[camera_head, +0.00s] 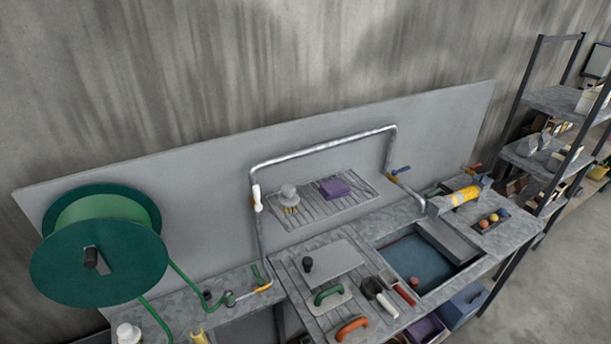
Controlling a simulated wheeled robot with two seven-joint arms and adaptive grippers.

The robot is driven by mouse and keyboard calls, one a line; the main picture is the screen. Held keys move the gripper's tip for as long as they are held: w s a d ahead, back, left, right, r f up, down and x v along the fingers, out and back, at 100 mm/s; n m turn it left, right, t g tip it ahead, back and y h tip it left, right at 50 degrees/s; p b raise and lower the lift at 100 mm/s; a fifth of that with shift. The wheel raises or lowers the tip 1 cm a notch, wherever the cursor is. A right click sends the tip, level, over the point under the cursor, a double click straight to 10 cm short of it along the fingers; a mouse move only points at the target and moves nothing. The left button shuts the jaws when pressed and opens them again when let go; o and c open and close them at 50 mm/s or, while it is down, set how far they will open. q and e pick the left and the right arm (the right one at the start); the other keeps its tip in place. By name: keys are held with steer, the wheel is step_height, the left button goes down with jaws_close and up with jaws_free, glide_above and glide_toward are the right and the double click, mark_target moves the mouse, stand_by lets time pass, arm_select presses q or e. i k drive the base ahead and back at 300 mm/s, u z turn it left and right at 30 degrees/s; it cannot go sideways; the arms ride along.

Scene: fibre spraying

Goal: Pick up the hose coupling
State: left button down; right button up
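A green hose (186,276) runs down from a large green reel (98,262) onto the metal bench at the left. A small grey-green fitting (229,298) lies on the bench by the hose's lower end, and it may be the hose coupling. A slim yellow-and-white piece (256,290) lies just right of it. A yellow piece (199,337) shows at the bottom edge, cut off by the frame. I cannot tell for sure which of these is the coupling. Neither of my grippers is in view.
A bent metal pipe frame (323,149) rises over the bench. A rack shelf (333,203) holds a brush (289,199) and a purple block (335,188). Trowels, a sunken basin (416,262) and a yellow cylinder (465,196) stand to the right. A shelving unit (541,101) is far right.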

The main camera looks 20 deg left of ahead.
mark_target(229, 297)
steer(key=u, duration=1.65)
